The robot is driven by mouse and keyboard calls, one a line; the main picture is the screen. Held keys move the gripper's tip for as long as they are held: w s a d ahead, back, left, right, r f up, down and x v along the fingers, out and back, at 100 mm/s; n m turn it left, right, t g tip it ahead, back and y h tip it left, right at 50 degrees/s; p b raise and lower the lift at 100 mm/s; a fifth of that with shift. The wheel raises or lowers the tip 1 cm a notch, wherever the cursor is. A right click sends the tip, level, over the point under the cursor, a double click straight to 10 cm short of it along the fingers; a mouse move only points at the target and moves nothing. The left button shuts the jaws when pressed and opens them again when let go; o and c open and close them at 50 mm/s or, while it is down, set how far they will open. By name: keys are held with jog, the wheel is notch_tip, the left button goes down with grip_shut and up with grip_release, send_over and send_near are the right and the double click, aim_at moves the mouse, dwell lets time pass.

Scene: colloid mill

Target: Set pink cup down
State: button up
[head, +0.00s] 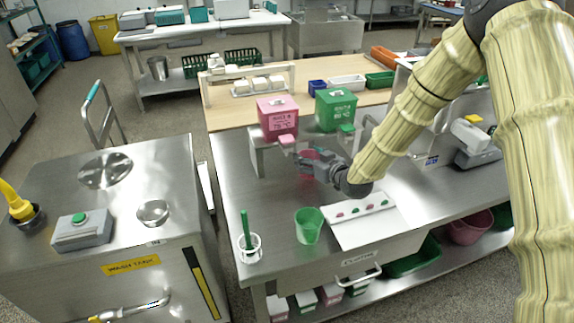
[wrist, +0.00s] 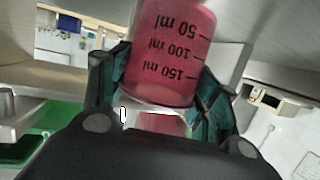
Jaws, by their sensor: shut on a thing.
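The pink cup (wrist: 172,50) is see-through, with ml marks printed on it. In the wrist view it sits between the two fingers of my gripper (wrist: 165,95), which is shut on it. In the head view my gripper (head: 310,165) is over the steel table, below the front of the pink box, and only a little of the pink cup (head: 312,155) shows behind the fingers. I cannot tell whether the cup's base touches anything.
A green cup (head: 309,226) stands on the steel table (head: 230,185), left of a white sheet (head: 350,229) with small colored pieces. A pink box (head: 277,117) and a green box (head: 335,108) stand raised behind my gripper. A small holder (head: 249,247) is at the front left.

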jog(key=shift+s+a+p, duration=0.2)
jog(key=shift+s+a, duration=0.15)
jog(key=shift+a, duration=0.8)
jog(key=shift+s+a+p, duration=0.25)
jog(key=shift+s+a, duration=0.05)
jog(key=shift+a, duration=0.85)
jog(key=shift+s+a+p, duration=0.2)
jog(key=shift+s+a, duration=0.15)
jog(key=shift+a, duration=0.8)
jog(key=shift+s+a+f, duration=0.1)
jog(key=shift+a, duration=0.15)
jog(key=shift+d+f, duration=0.1)
jog(key=shift+f, duration=0.55)
jog(key=shift+f, duration=0.15)
jog(key=o, duration=1.1)
jog(key=shift+o, duration=0.2)
jog(key=shift+p, duration=0.3)
jog(key=b+v, duration=0.2)
jog(key=v, duration=1)
